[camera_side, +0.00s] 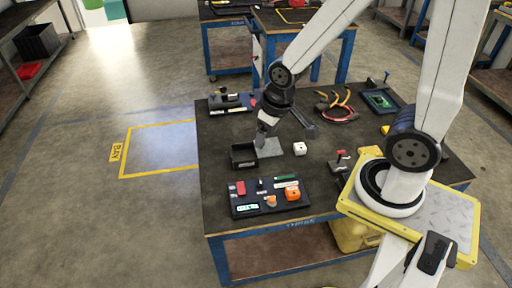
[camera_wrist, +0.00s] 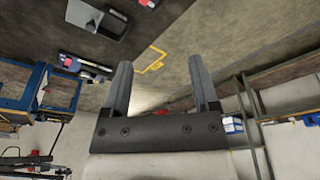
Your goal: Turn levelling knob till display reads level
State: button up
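A dark panel board (camera_side: 265,211) lies near the front of the workbench in the side view. It carries a small lit display (camera_side: 247,208), too small to read, and a small orange knob (camera_side: 271,201) beside it. A larger orange part (camera_side: 292,194) sits to the right, a red block (camera_side: 240,188) at the left, and a green strip (camera_side: 286,178) along the back. I cannot tell for sure which part is the levelling knob. My gripper (camera_side: 263,138) is behind the board and apart from it. In the wrist view my gripper (camera_wrist: 160,70) is open and empty, its two fingers well apart.
A black open box (camera_side: 244,157) stands between gripper and board. Cables (camera_side: 338,109) and a green circuit board tray (camera_side: 381,101) lie behind. A yellow-marked floor bay (camera_side: 123,160) is left.

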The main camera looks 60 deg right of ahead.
jog(key=shift+o, duration=0.2)
jog(key=shift+w+d+f, duration=0.1)
jog(key=shift+w+f, duration=0.1)
jog(key=shift+w, duration=0.15)
jog(key=n+g+h, duration=0.3)
jog(key=n+g, duration=0.3)
jog(key=n, duration=0.3)
send_over(259, 180)
jog(key=w+a, duration=0.2)
notch_tip(259, 180, down, 26)
jog(key=shift+a, duration=0.1)
jog(key=shift+f, duration=0.1)
jog(key=shift+x, duration=3.8)
jog(key=shift+c, duration=0.2)
grip_shut()
jog(key=shift+w, duration=0.1)
